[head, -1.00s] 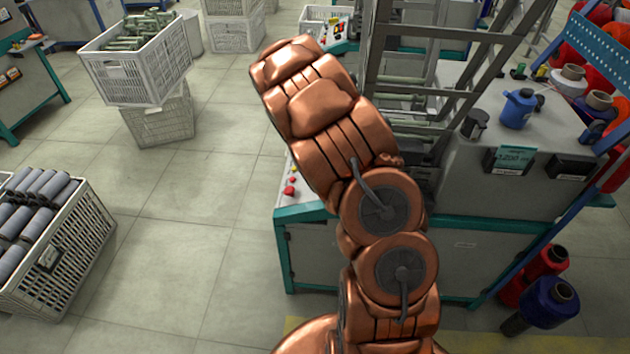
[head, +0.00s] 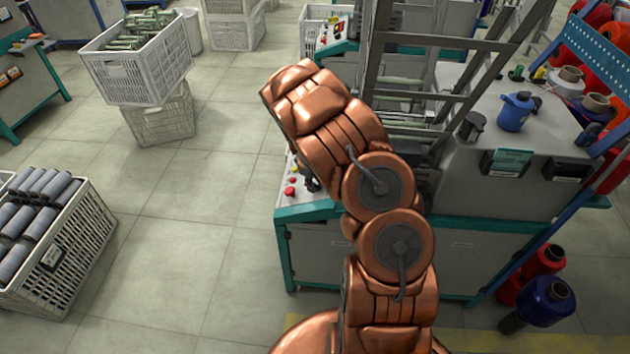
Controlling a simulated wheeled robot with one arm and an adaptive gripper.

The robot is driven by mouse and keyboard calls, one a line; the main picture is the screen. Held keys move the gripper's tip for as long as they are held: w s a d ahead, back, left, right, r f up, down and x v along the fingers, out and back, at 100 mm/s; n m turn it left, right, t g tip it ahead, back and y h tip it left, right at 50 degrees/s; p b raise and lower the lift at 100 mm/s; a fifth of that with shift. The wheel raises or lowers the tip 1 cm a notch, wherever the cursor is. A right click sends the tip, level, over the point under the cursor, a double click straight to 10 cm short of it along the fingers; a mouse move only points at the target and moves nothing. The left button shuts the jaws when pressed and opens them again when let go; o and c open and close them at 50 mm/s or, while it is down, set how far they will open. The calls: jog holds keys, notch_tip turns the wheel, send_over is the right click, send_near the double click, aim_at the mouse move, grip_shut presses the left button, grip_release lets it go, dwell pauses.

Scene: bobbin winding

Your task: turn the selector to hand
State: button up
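The near machine's control panel (head: 300,205) shows at the left end of the machine, just left of my arm. A red button (head: 290,191) and a smaller red one above it are visible on it.
The machine's metal frame (head: 455,42) rises right of my arm. A blue container (head: 515,110) stands on the machine top. A crate of grey bobbins (head: 62,245) is at left, stacked white crates (head: 150,70) behind. Dark blue and red spools (head: 545,300) stand at lower right. Floor left of the machine is clear.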

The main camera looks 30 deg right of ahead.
grip_shut()
jog(key=shift+n, duration=0.4)
jog(key=shift+w+d+n+y+b, duration=0.15)
jog(key=shift+n+y+b, duration=0.45)
jog(key=shift+n, duration=0.6)
jog(key=shift+w+f+n+g+y+b, duration=0.1)
jog(key=shift+n+g+y+b, duration=0.2)
jog(key=shift+n+g+b, duration=0.65)
jog(key=n, duration=0.2)
jog(key=n+b, duration=0.1)
jog(key=n, duration=0.1)
jog(key=shift+w+d+g+y, duration=0.15)
jog(key=shift+g+y, duration=0.1)
jog(key=shift+y, duration=0.15)
jog(key=shift+n+g+b, duration=0.4)
jog(key=shift+n+b, duration=0.15)
jog(key=shift+n, duration=0.4)
grip_release()
